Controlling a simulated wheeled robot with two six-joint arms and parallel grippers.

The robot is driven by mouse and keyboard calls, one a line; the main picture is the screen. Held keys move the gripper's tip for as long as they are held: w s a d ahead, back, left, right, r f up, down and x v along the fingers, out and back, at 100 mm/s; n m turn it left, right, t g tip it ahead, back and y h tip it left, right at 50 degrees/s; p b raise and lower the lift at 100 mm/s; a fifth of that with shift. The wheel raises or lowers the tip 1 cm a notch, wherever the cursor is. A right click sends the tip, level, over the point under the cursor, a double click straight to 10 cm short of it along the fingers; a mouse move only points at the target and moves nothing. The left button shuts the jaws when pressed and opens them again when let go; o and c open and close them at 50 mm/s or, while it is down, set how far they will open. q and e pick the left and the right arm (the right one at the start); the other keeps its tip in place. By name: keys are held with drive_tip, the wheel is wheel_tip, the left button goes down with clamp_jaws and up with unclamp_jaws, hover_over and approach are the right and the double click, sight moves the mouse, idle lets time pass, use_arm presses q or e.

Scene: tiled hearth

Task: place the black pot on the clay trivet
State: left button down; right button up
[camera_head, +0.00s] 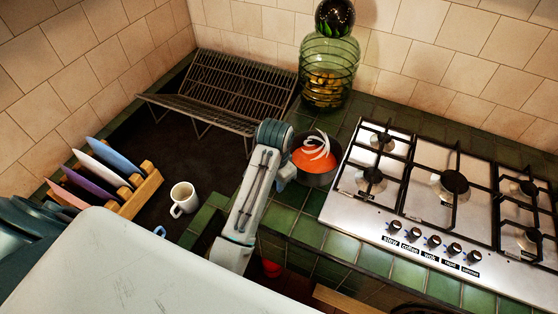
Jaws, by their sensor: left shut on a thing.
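The dark pot (322,178) stands on the green-tiled counter, left of the hob, and appears upright. Orange contents with pale curved strips show inside it. My left gripper (289,170) is at the pot's left side and is shut on it; the fingertips are largely hidden by my own wrist. I cannot make out a clay trivet in this view. My right gripper is not in view.
A gas hob (425,190) fills the right. A wire rack (225,92) and green glass jar (328,70) stand behind. A white mug (184,199) and a wooden holder with colored plates (140,190) are left. Green tiles before the pot are clear.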

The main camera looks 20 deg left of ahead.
use_arm(q)
drive_tip(key=w+a+f+p, duration=0.2)
drive_tip(key=w+a+f, duration=0.2)
drive_tip(key=w, duration=0.5)
drive_tip(key=shift+a+f+p, duration=0.15)
drive_tip(key=shift+f+p, duration=0.05)
drive_tip(key=shift+p, duration=0.1)
drive_tip(key=c, duration=1.3)
unclamp_jaws()
drive_tip(key=shift+s+f, duration=0.1)
drive_tip(key=shift+s, duration=0.05)
drive_tip(key=shift+o, duration=0.2)
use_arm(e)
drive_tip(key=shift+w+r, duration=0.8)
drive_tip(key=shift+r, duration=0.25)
